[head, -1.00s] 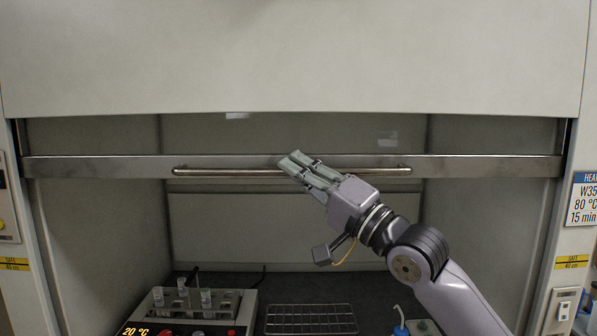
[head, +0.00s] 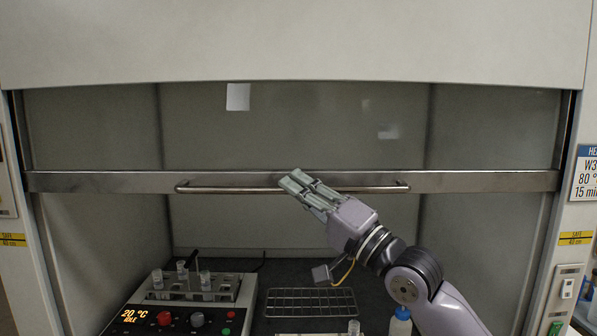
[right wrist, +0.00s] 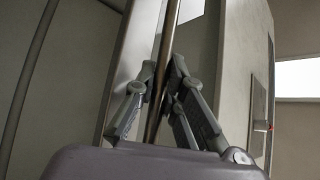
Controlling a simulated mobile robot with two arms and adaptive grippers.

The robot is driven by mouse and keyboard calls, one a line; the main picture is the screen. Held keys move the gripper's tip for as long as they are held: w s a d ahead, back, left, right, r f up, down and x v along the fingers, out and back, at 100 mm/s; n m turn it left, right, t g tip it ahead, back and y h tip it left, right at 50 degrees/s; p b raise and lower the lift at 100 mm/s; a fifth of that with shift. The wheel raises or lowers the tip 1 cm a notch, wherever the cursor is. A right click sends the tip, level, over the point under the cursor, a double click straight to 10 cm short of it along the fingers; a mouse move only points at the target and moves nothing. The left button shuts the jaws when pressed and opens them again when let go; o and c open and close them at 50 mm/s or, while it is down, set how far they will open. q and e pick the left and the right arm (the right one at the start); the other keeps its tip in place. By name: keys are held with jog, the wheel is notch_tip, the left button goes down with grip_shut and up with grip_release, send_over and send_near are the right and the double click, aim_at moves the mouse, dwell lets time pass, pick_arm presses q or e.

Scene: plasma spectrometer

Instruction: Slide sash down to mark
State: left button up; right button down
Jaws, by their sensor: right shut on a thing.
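The sash is a glass pane with a metal bottom rail (head: 480,181) across the fume hood opening. A long horizontal handle (head: 375,189) is fixed to the rail; it also shows as a rod between the fingers in the right wrist view (right wrist: 169,40). My right gripper (head: 294,182) is shut on the handle near its middle. Yellow SAFE 40 cm marks are on the left post (head: 12,240) and right post (head: 577,238). The rail is level and sits above both marks. My left gripper is not in view.
Inside the hood stand a heater block (head: 180,317) with several tubes, its display reading 20 °C IDLE, a wire rack (head: 310,302) and a wash bottle (head: 400,324). A sign (head: 585,175) and switch (head: 567,289) are on the right post. Space directly below the rail looks clear.

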notch_tip(320, 180, down, 10)
jog(key=b, duration=0.4)
jog(key=shift+r, duration=0.1)
jog(key=c, duration=1.7)
grip_release()
jog(key=shift+r, duration=0.1)
jog(key=shift+o, duration=0.2)
jog(key=v, duration=1.2)
